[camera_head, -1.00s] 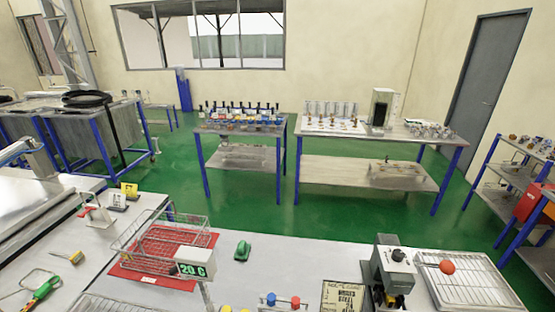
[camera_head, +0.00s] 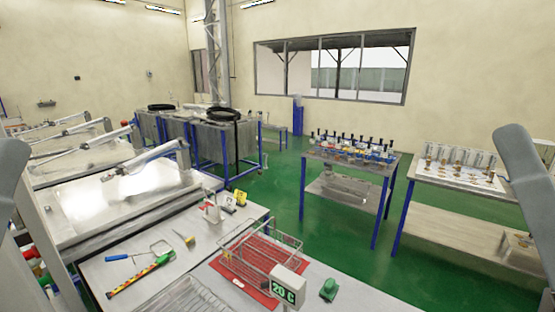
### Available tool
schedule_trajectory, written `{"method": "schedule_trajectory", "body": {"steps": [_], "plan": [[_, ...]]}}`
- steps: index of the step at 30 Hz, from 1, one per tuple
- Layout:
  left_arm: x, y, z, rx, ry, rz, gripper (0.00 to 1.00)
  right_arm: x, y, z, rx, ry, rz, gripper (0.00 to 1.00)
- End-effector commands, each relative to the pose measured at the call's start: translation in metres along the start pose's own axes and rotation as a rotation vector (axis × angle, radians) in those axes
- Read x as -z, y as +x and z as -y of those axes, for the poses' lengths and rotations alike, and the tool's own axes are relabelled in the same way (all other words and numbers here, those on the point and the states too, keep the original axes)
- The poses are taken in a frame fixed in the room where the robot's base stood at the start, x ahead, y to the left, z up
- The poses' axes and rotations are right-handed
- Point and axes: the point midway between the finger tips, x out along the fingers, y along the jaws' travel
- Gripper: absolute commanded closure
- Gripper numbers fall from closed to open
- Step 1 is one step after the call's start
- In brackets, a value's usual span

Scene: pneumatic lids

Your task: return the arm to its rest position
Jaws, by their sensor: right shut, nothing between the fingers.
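A grey link of my right arm (camera_head: 522,180) stands at the right edge, in front of the back right table. It bends down out of the picture. My right gripper (camera_head: 548,300) shows only as a small part in the bottom right corner, shut and empty. A grey link of my left arm (camera_head: 10,185) shows at the left edge. My left gripper is out of the picture.
The near bench carries a wire basket (camera_head: 262,247) on a red tray, a 20 C display (camera_head: 287,288), a green item (camera_head: 328,289) and hand tools. Machines with sloping lids (camera_head: 130,190) stand at left. Tables (camera_head: 350,160) stand behind, with green floor (camera_head: 290,215) between.

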Motion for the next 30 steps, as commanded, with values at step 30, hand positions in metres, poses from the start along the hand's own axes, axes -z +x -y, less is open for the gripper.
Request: {"method": "schedule_trajectory", "body": {"steps": [30], "plan": [[0.153,0.167,0.001,0.000,0.000,0.001,0.50,0.136,0.169,0.059,-0.035,-0.501,0.023,1.00]]}}
